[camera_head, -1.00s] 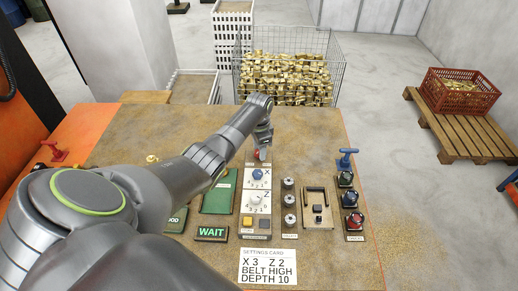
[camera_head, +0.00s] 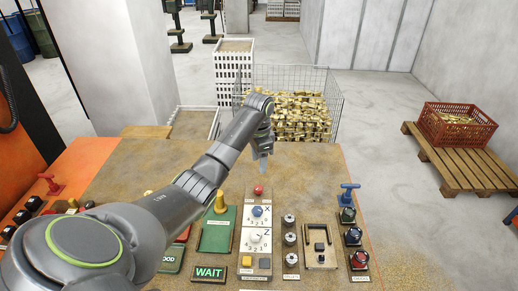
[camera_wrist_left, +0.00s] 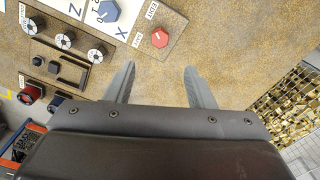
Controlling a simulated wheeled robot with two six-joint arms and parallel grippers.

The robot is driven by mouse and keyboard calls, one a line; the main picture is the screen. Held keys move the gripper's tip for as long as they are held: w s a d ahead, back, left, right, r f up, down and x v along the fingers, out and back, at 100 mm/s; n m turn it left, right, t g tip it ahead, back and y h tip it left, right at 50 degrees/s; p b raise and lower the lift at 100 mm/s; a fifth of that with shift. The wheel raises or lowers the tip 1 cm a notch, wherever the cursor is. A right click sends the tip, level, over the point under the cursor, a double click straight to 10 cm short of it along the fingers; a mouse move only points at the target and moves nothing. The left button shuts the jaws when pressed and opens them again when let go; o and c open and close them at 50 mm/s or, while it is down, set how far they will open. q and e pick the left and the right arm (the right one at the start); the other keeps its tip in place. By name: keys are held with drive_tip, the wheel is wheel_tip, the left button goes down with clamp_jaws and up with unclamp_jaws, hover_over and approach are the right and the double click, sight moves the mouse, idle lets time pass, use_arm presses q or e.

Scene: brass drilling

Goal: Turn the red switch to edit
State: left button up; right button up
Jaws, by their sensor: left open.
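The red switch (camera_head: 258,190) is a small red knob at the far end of the light panel with the X and Z dials. My right gripper is not in view.
The blue X dial (camera_head: 257,212) and white Z dial (camera_head: 260,237) are on the same panel. Several grey knobs (camera_head: 290,238) stand to the right, and a green plate (camera_head: 216,240) lies left. A wire basket of brass parts (camera_head: 300,118) stands behind the table.

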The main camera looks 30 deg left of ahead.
use_arm(q)
wheel_tip(320, 180, up, 6)
drive_tip(key=shift+f+p, duration=0.15)
drive_tip(key=shift+p, duration=0.95)
